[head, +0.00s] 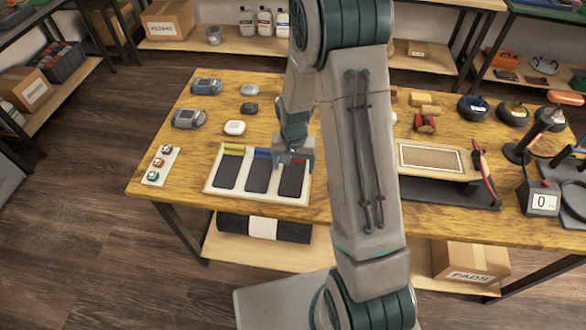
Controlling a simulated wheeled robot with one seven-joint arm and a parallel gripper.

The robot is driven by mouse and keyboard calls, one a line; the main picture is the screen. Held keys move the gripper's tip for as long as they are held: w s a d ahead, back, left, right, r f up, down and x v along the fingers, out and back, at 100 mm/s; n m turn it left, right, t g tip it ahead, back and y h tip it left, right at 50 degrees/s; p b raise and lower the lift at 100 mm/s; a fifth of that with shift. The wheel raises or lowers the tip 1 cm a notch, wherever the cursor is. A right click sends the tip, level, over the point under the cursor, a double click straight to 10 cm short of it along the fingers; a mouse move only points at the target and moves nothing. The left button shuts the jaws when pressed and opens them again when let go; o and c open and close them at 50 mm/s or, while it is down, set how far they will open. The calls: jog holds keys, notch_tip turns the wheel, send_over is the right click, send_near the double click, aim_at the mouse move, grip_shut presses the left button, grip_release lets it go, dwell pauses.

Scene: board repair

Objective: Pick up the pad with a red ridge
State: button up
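A cream tray (210,187) on the wooden table holds three dark pads side by side. The left pad (227,172) has a yellow ridge (234,149) at its far end. The middle pad (257,178) has a blue ridge (262,154). My gripper (293,163) points down over that far end. Whether its fingers touch or hold the ridge is too small to tell.
Grey devices (188,118) and a white rounded case (235,128) stand behind the tray. A card with several buttons (161,165) lies left. A framed board (431,158) sits right, partly behind my arm. The table's front edge is just before the tray.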

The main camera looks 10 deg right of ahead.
aim_at(297, 169)
jog(key=c, duration=0.8)
jog(key=shift+r, duration=0.1)
jog(key=shift+r, duration=0.45)
jog(key=r, duration=0.1)
jog(key=d+r, duration=0.1)
jog(key=r, duration=0.1)
jog(key=shift+r+b, duration=0.25)
jog(key=shift+b, duration=0.05)
jog(key=s+d+r+p, duration=0.2)
jog(key=s+d+r, duration=0.1)
jog(key=d+r, duration=0.7)
jog(key=shift+d+r, duration=0.15)
jog(key=shift+r, duration=0.05)
